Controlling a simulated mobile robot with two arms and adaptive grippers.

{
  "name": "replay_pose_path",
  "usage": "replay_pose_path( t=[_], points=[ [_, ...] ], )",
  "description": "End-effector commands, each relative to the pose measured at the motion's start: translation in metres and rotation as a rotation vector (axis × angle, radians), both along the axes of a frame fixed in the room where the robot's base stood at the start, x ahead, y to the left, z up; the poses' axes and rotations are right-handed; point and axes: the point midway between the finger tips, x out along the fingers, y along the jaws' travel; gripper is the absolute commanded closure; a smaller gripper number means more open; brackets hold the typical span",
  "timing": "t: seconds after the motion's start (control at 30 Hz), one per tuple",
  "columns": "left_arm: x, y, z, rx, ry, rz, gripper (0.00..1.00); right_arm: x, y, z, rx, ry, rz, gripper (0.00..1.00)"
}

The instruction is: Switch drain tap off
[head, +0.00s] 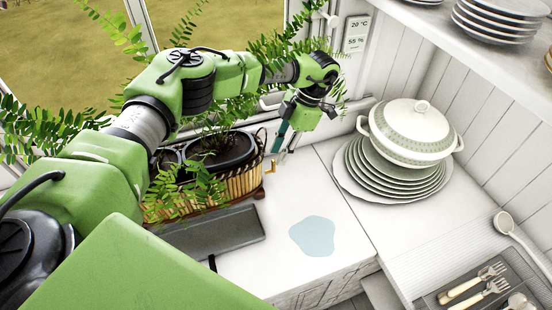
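My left arm reaches in from the left, across the planter, towards the window wall. My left gripper (280,148) points down over the back of the white counter, just right of the planter. A slim teal part and small metallic and yellowish bits show at its tip. I cannot tell which are fingers and which may belong to a drain tap, nor whether they touch. The finger opening is too small to read. No drain tap can be clearly made out. My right gripper is out of view.
A basket planter (245,181) with ferns stands left of the gripper, behind a grey tray (215,232). A pale blue puddle (312,236) lies on the counter (305,190). A white tureen (412,130) on stacked plates (385,187) stands right. A shelf (480,48) overhangs upper right.

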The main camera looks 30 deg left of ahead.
Motion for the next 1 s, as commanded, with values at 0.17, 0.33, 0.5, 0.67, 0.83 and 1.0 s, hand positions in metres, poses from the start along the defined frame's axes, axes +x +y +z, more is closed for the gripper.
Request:
replay_pose_path(
  t=[0.17,0.33,0.5,0.67,0.83,1.0],
  points=[
    [0.013,-0.011,0.038,-0.002,-0.003,-0.001,0.74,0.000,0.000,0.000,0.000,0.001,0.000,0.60],
    [0.020,-0.017,0.063,-0.001,-0.002,0.001,0.74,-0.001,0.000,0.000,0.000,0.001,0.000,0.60],
    [0.024,-0.020,0.074,-0.002,0.000,-0.001,0.74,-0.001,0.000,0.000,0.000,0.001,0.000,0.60],
    [0.024,-0.020,0.076,-0.001,0.001,-0.001,0.74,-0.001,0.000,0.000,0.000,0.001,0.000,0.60],
    [0.024,-0.020,0.076,-0.001,0.001,-0.001,0.74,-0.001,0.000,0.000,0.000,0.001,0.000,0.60],
    [0.024,-0.020,0.076,-0.001,0.001,-0.001,0.74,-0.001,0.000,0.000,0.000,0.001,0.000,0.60]
  ],
)
